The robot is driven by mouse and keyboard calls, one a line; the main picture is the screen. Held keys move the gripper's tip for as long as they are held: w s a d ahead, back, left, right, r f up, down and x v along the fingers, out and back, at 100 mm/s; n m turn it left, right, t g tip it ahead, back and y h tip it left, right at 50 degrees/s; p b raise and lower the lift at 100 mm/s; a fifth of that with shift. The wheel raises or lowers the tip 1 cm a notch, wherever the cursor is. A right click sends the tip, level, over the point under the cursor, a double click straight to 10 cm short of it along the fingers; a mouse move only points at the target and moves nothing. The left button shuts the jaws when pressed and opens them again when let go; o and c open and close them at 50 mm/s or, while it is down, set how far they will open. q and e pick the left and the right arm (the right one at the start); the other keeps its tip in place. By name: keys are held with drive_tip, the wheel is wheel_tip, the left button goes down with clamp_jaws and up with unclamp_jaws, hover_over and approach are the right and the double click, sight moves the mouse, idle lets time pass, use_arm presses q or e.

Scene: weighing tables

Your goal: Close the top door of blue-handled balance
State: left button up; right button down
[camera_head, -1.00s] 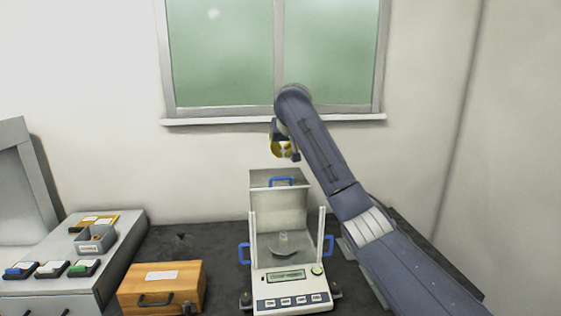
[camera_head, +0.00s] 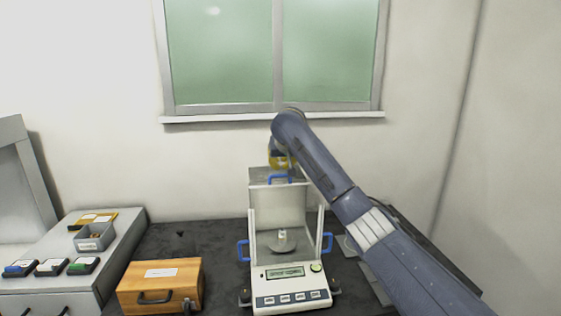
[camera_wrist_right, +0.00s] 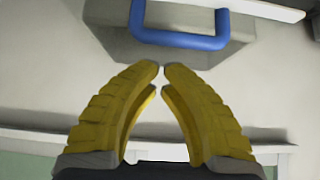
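The blue-handled balance (camera_head: 292,272) stands on the dark bench, with a small vial (camera_head: 282,234) on its pan. Its top door's blue handle (camera_head: 279,179) shows at the upper rear of the glass chamber, and the door appears slid back. Blue side handles (camera_head: 243,251) show left and right. My right gripper (camera_head: 279,166) is just above and behind the top handle, partly hidden by its arm. In the right wrist view, its yellow fingers (camera_wrist_right: 160,68) are tip to tip with nothing between them, and the blue handle (camera_wrist_right: 180,40) lies beyond, apart from them. My left gripper is out of view.
A wooden box (camera_head: 161,287) stands left of the balance. Farther left, a grey cabinet (camera_head: 122,240) carries a grey bin (camera_head: 95,238) and several small labelled items. The wall with a window (camera_head: 277,60) is close behind. Bench space between box and balance is clear.

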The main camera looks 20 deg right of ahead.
drive_tip(key=shift+s+a+f, duration=0.1)
drive_tip(key=shift+s+f, duration=0.05)
drive_tip(key=shift+s, duration=0.45)
drive_tip(key=shift+s+a+f, duration=0.1)
drive_tip(key=shift+s, duration=0.45)
drive_tip(key=shift+s+a, duration=0.1)
